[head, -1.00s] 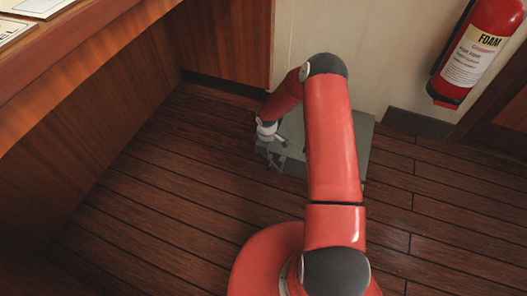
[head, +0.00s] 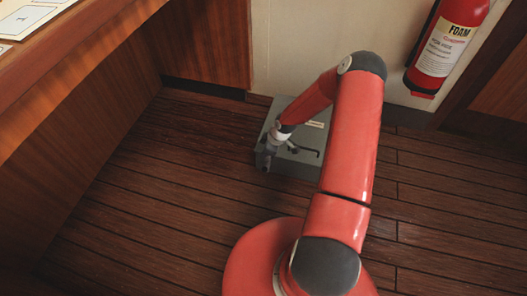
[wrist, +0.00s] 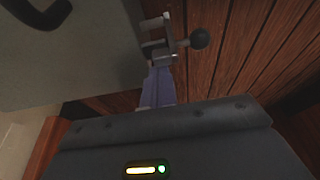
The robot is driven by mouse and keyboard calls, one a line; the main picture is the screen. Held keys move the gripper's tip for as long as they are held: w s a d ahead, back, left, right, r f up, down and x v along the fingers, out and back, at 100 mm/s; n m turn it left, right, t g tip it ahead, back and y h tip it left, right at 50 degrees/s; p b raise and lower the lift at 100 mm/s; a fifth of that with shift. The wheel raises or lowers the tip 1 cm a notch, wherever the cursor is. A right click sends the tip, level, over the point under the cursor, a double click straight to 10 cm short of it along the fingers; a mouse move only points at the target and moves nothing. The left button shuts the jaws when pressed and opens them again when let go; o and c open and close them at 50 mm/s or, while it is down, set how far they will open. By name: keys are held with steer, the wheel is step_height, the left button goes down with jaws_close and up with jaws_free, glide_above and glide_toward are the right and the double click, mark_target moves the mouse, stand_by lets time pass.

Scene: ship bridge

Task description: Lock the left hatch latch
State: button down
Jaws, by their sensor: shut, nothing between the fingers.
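The hatch (head: 292,165) is a low grey box on the floor against the wall, with a black curved handle on its lid; the handle (wrist: 40,12) also shows in the wrist view. The left latch (wrist: 156,36) is a metal bracket at the lid's edge, with a dark ball knob (wrist: 199,39) pointing out over the floor. I cannot tell if it is locked. My gripper (head: 265,166) is at the hatch's left front edge and hides the latch there. In the wrist view my gripper (wrist: 159,76) is shut and empty, its fingertips right by the bracket; contact is unclear.
A wooden console (head: 60,60) stands at the left. A red fire extinguisher (head: 447,40) hangs on the wall at the right. The plank floor (head: 150,220) left of and in front of the hatch is clear. My arm hides the hatch's right part.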

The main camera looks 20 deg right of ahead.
steer(key=shift+s+d+f, duration=0.15)
steer(key=shift+s+d, duration=0.25)
steer(key=shift+d, duration=0.2)
steer(key=shift+w+a, duration=0.35)
steer(key=shift+a, duration=0.1)
steer(key=v, duration=0.8)
steer(key=shift+a+r, duration=0.3)
steer(key=shift+w+r, duration=0.1)
